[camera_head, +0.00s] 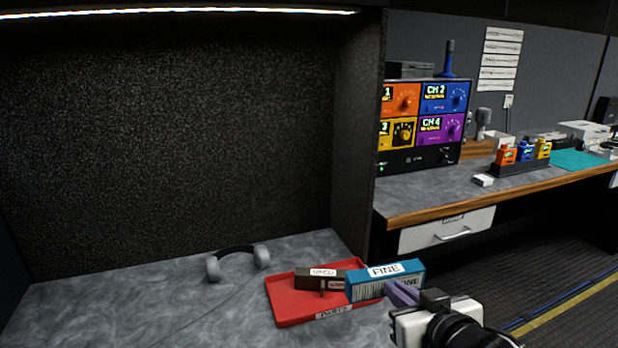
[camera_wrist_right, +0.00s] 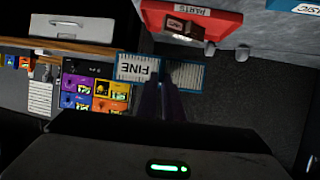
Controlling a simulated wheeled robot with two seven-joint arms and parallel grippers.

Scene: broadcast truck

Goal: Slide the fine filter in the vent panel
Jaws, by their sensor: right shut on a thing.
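The fine filter (camera_head: 385,280) is a blue-framed block with a white FINE label on top and a pleated side. My right gripper (camera_head: 402,292) is shut on its right part, above the right edge of the red tray. In the right wrist view the filter (camera_wrist_right: 138,68) is between the fingertips (camera_wrist_right: 163,88), and its pleated face shows to the right. The fingers hide part of it. I do not see the vent panel in either view. My left gripper is not in view.
The red PARTS tray (camera_head: 290,306) holds a dark labelled block (camera_head: 310,279). Grey headphones (camera_head: 238,261) lie behind it to the left. A dark partition (camera_head: 355,130) separates this counter from a desk with a coloured channel unit (camera_head: 424,112). The counter's left (camera_head: 110,305) is clear.

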